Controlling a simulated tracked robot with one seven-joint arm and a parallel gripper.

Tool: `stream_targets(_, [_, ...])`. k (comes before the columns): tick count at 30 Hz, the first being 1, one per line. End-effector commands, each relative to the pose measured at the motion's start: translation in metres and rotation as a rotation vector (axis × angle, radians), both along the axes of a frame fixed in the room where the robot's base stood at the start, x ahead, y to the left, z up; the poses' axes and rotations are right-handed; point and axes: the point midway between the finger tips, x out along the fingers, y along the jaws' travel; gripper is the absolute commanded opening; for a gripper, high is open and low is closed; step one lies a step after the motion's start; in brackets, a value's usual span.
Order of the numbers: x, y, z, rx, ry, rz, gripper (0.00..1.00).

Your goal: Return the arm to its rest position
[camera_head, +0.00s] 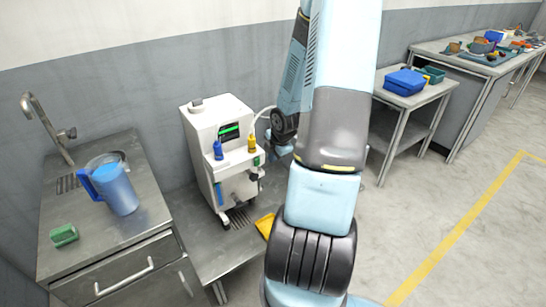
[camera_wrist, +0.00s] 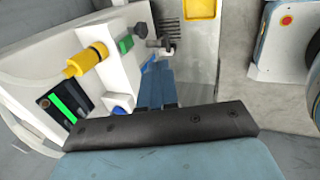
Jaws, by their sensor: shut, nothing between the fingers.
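My arm (camera_head: 328,125) rises through the middle of the head view and bends over behind itself. In the wrist view my gripper (camera_wrist: 157,68) is shut and empty, its two blue fingers side by side. It is close beside a white machine (camera_wrist: 120,25), whose yellow and blue bottle-like parts and green screen show left of the fingers. In the head view the same white machine (camera_head: 212,125) stands left of my arm. The hand there is mostly hidden behind my arm, so its exact gap to the machine is unclear.
The machine stands on a low metal bench with a yellow item (camera_head: 265,226). At left, a metal sink counter (camera_head: 100,245) holds a blue jug (camera_head: 116,190) and green sponge (camera_head: 64,235). A side table (camera_head: 392,99) with a blue box (camera_head: 405,82) is at right. Floor is clear at right.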

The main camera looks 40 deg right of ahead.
Motion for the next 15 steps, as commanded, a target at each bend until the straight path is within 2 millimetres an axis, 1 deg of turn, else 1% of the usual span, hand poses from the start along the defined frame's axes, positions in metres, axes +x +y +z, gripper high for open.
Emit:
stream_targets(10, [0.0, 0.0, 0.002, -0.002, 0.0, -0.004, 0.0])
stream_targets(13, [0.002, 0.002, 0.011, -0.01, 0.004, -0.032, 0.0])
stream_targets(15, [0.002, 0.004, 0.023, -0.017, 0.011, -0.071, 0.0])
